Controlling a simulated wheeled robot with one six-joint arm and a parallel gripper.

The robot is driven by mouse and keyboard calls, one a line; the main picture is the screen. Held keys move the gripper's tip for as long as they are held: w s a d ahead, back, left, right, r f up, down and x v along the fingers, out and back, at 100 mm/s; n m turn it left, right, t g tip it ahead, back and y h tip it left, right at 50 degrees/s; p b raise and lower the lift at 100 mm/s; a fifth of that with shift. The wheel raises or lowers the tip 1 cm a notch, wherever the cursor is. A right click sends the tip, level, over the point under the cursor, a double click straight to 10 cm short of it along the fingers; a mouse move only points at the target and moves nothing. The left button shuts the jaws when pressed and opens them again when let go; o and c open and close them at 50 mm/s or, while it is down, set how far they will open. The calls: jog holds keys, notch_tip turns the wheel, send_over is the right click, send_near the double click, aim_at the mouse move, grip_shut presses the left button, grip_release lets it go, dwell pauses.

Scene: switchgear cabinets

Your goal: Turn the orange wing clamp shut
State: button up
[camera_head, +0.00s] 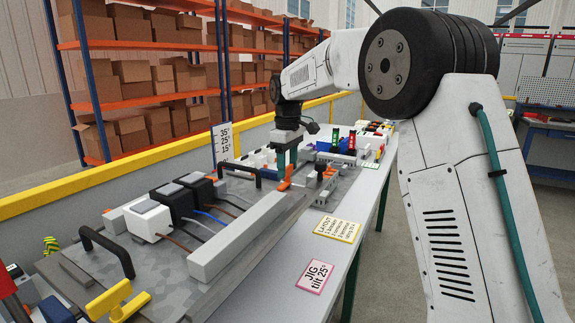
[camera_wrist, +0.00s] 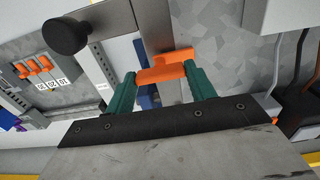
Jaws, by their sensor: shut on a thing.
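The orange wing clamp (camera_wrist: 165,67) lies between the two green fingers of my gripper (camera_wrist: 163,90) in the wrist view. The fingers are shut on it, one at each side. In the head view my gripper (camera_head: 287,165) reaches down at the far end of the tilted grey jig plate (camera_head: 150,262), and a bit of the orange clamp (camera_head: 285,184) shows just below the fingertips. The clamp's base is mostly hidden, so I cannot tell how far it is turned.
A black knob (camera_wrist: 66,36) stands beside the clamp. Black handles (camera_head: 107,250), a grey rail (camera_head: 238,237) and box-shaped devices (camera_head: 148,218) with wires sit on the jig. A yellow clamp (camera_head: 117,300) is at the near end. Several orange levers (camera_wrist: 34,66) show left in the wrist view.

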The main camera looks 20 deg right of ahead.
aim_at(288, 167)
dwell(0.3)
jog(key=o, duration=1)
jog(key=shift+d, duration=0.1)
jog(key=shift+r, duration=0.1)
notch_tip(288, 167, up, 8)
jog(key=shift+f, duration=0.15)
